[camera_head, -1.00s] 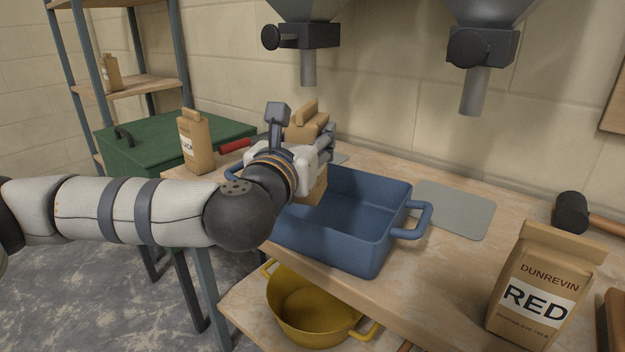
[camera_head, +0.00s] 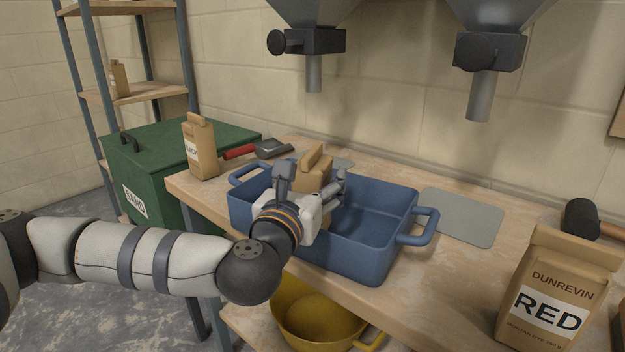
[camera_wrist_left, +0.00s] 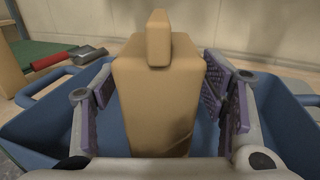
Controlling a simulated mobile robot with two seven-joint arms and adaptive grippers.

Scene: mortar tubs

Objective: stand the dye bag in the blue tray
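The dye bag (camera_head: 317,164), plain tan on the sides I see, is upright inside the left part of the blue tray (camera_head: 372,262). The tray wall and my gripper hide its base in the head view, so contact with the tray floor cannot be seen. My left gripper (camera_head: 312,182) reaches over the tray's near wall, with its fingers on either side of the bag. In the left wrist view the bag (camera_wrist_left: 160,95) stands between the spread finger pads, with blue gaps showing on both sides; the gripper is open. My right gripper is not in view.
A bag marked RED (camera_head: 548,305) stands at the front right, another tan bag (camera_head: 200,150) at the back left. A red-handled tool (camera_head: 240,152) lies behind the tray, a grey mat (camera_head: 462,217) right of it. A yellow tub (camera_head: 310,315) sits below. Hopper spouts (camera_head: 480,95) hang above.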

